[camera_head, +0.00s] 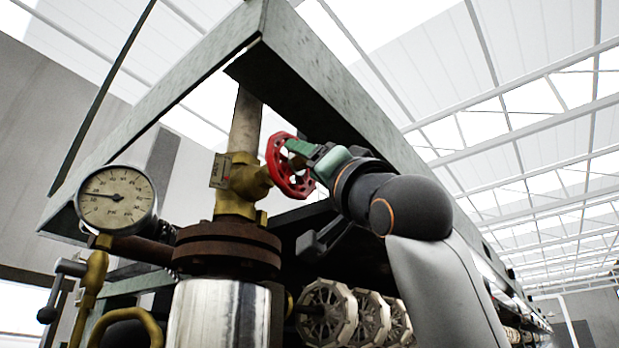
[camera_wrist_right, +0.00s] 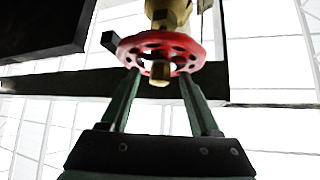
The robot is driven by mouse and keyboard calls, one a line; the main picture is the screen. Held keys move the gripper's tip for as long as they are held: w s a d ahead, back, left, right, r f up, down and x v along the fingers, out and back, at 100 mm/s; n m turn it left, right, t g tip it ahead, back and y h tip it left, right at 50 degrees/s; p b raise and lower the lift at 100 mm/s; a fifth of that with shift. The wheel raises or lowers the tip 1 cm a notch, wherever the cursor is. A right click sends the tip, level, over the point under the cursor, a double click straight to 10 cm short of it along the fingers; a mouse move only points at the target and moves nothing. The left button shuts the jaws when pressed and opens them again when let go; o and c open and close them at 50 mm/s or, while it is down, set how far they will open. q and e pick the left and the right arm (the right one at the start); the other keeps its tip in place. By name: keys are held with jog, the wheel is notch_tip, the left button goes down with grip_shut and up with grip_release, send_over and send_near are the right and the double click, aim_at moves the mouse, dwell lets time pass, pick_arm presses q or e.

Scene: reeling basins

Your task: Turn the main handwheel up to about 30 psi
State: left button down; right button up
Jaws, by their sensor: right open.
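The red handwheel (camera_head: 283,165) sits on the side of a brass valve (camera_head: 236,182) under the green metal frame. My right gripper (camera_head: 296,152) is at the wheel, coming from the right. In the right wrist view the red handwheel (camera_wrist_right: 160,50) lies between and just beyond the tips of the two green fingers (camera_wrist_right: 160,82), which are spread apart. I cannot tell whether the fingertips touch the rim. A round pressure gauge (camera_head: 116,198) with a pale dial stands left of the valve; its needle points left, and its numbers are too small to read surely. My left gripper is not seen.
A rusty flange (camera_head: 228,246) and a shiny metal cylinder (camera_head: 221,312) stand below the valve. Several pale reels (camera_head: 327,312) sit at lower middle. The green frame beam (camera_head: 330,95) runs close above my right arm. A small brass valve with a lever (camera_head: 93,275) is at lower left.

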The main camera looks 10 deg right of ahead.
jog(key=shift+c, duration=0.2)
grip_shut()
jog(key=shift+d+n+y, duration=0.1)
jog(key=shift+n+y, duration=0.3)
jog(key=shift+n, duration=0.2)
jog(key=shift+w+d+n+g+y, duration=0.1)
jog(key=shift+n+g+y, duration=1.45)
jog(key=shift+n, duration=0.7)
jog(key=shift+w+d+n+g+y, duration=0.1)
jog(key=shift+n+g+y, duration=1.45)
jog(key=shift+n, duration=0.65)
jog(key=shift+w+d+n+g+y, duration=0.1)
jog(key=shift+n+g+y, duration=1.2)
jog(key=shift+n+y, duration=0.75)
jog(key=shift+n+g, duration=0.8)
jog(key=shift+n, duration=0.3)
jog(key=shift+o, duration=0.2)
grip_release()
jog(key=shift+f, duration=0.1)
